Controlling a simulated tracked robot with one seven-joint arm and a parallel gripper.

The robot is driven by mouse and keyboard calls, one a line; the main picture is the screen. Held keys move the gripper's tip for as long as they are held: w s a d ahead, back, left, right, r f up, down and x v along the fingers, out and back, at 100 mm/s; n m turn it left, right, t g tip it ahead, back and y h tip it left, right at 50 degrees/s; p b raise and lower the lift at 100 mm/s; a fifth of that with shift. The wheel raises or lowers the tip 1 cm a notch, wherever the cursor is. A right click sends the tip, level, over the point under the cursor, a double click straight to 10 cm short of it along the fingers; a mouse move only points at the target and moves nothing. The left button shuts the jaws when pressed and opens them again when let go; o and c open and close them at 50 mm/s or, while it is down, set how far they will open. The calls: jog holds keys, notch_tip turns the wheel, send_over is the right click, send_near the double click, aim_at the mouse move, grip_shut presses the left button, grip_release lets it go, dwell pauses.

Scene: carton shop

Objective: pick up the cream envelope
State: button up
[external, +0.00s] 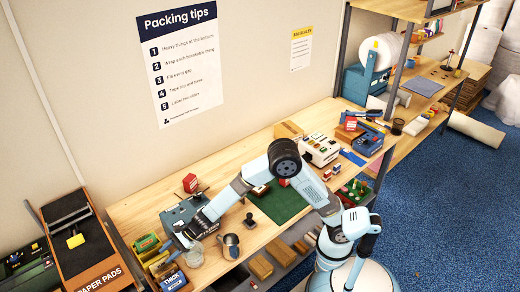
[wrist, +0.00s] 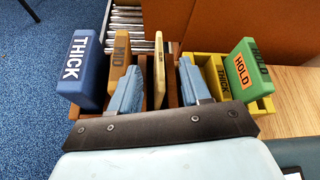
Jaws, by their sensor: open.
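The cream envelope (wrist: 159,70) stands on edge, seen nearly edge-on, in the middle of a row of dividers in the wrist view. My gripper (wrist: 158,88) is open, with one blue finger on each side of the envelope. Gaps show between the envelope and both fingers. In the external view my gripper (external: 181,238) is at the left end of the bench, over the row of labelled dividers; I cannot make out the envelope there.
Left of the envelope stand a blue THICK divider (wrist: 84,68) and a tan MID divider (wrist: 120,67). A metal cup (external: 230,246) and a stamp (external: 249,221) stand nearby.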

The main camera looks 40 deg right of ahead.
aim_at(162, 260)
jog(key=shift+x, duration=2.7)
jog(key=shift+f, duration=0.1)
grip_shut()
